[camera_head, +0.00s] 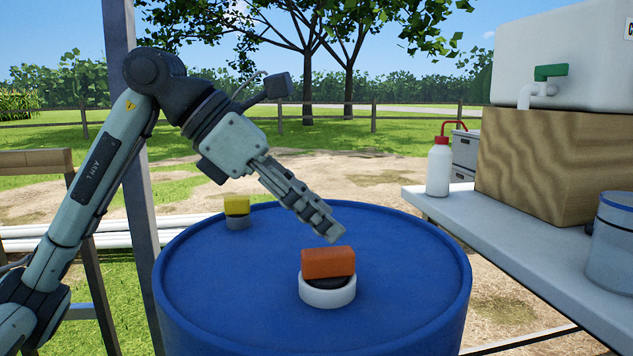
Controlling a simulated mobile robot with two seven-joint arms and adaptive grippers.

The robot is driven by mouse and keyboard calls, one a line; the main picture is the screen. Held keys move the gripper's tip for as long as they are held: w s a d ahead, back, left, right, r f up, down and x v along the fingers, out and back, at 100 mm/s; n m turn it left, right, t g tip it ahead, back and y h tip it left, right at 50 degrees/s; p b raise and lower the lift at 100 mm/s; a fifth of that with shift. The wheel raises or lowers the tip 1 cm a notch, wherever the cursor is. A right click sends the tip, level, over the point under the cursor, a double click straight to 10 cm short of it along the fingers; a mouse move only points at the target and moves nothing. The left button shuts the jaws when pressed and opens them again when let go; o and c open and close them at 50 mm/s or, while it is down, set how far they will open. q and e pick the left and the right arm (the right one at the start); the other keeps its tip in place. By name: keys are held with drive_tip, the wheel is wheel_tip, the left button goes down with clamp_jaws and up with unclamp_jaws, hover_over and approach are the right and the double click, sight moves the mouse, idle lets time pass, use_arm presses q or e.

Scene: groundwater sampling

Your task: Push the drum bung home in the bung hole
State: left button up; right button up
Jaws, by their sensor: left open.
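The blue drum (225,300) stands upright in the middle of the view. A bung with an orange block-shaped grip (328,262) and a dark round base sits in the white ring of the bung hole (327,297) on the drum top. Some of the dark base shows above the ring; how deep it sits I cannot tell. My left gripper (333,234) is just above and behind the orange grip, pointing down and right; contact is unclear. My right gripper is not in view.
A grey table (480,222) on the right holds a white bottle (438,168) with a red top, a wooden block (545,160) under a white tank (575,55) with a green tap, and a bucket (610,250). A post (140,200) rises behind my left arm. The drum's left top is clear.

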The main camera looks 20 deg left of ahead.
sight(317, 252)
use_arm(q)
wheel_tip(317, 252, up, 5)
drive_tip(key=shift+f, duration=0.1)
idle(0.7)
